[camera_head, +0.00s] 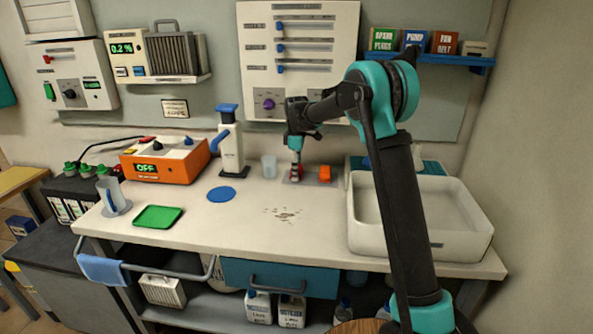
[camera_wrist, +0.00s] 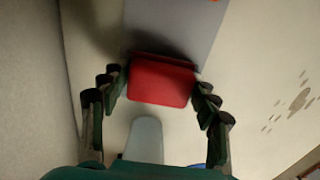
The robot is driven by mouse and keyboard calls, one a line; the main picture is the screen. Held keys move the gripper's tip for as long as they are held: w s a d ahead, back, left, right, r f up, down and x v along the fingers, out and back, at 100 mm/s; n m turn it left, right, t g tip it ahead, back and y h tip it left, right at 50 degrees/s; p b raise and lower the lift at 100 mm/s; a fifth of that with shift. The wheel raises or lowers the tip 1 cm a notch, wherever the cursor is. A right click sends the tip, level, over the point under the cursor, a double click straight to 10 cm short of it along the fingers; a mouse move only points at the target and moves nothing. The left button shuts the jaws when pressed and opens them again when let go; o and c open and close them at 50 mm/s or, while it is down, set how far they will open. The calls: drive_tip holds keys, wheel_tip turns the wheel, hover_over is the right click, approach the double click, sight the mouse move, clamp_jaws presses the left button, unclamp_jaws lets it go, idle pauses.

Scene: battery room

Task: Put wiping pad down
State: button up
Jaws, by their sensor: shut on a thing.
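My gripper (camera_head: 295,169) points down at the back of the workbench, its fingers shut on a red pad (camera_wrist: 162,82), which I take to be the wiping pad. In the wrist view the fingers (camera_wrist: 160,92) flank the pad on both sides. In the head view only a small red part (camera_head: 297,173) shows below the fingers. The pad is at or just above a grey mat (camera_wrist: 180,30), over its edge in the wrist view. I cannot tell whether it touches the mat.
A clear cup (camera_head: 269,167) stands close to the left of my gripper. A blue-white dispenser (camera_head: 231,155) is further left. A white basin (camera_head: 420,239) fills the right side. Dark stains (camera_head: 284,214) mark the bench front. A green tray (camera_head: 158,216) and blue disc (camera_head: 221,194) lie left.

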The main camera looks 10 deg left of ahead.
drive_tip(key=shift+s+f, duration=0.1)
drive_tip(key=shift+f, duration=0.35)
drive_tip(key=shift+c, duration=0.9)
drive_tip(key=o, duration=1.4)
drive_tip(key=shift+f, duration=0.15)
wheel_tip(320, 180, up, 9)
drive_tip(key=shift+f, duration=0.1)
